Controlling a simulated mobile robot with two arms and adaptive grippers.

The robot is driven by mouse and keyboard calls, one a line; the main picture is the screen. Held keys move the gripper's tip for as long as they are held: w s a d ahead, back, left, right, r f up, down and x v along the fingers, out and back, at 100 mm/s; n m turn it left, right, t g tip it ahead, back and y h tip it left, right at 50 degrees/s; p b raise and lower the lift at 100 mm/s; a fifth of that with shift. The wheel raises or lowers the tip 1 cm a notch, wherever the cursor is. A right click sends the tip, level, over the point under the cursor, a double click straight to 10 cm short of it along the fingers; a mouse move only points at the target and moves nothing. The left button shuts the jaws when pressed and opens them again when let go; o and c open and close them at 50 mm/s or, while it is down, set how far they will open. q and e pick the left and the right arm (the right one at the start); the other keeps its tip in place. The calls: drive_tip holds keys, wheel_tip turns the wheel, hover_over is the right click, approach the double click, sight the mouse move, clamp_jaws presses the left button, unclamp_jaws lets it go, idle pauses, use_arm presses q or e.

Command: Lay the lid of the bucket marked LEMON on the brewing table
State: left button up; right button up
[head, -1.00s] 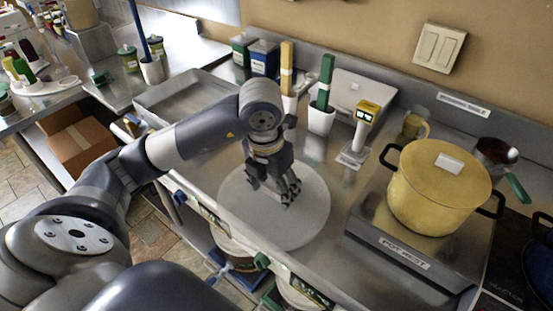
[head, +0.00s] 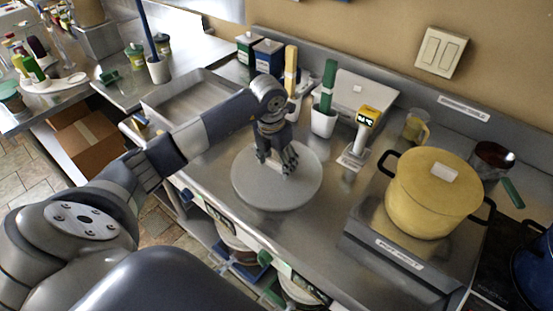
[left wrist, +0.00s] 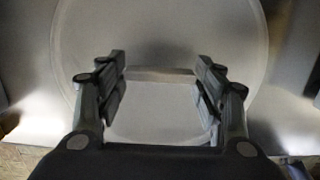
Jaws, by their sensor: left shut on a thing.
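My left gripper (head: 279,166) points down and is shut on the pale grey round lid (head: 272,196), gripping it near the middle. The lid is roughly level over the front part of the steel brewing table (head: 335,205). I cannot tell whether it touches the tabletop or is slightly above it. In the left wrist view the fingers (left wrist: 160,92) stand on both sides of the lid's raised middle part, and the lid (left wrist: 160,25) fills most of the picture. No LEMON marking is readable. My right gripper is not in view.
A yellow pot (head: 432,195) stands on a raised plate at right. A white holder with a green handle (head: 324,118) and a yellow-topped meter (head: 361,135) stand behind the lid. A steel tray (head: 188,95) is at back left. Buckets (head: 232,235) show partly below the table's front edge.

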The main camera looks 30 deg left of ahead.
use_arm(q)
drive_tip(key=shift+f, duration=0.25)
drive_tip(key=shift+f, duration=0.15)
drive_tip(key=o, duration=1.1)
drive_tip(key=shift+o, duration=0.2)
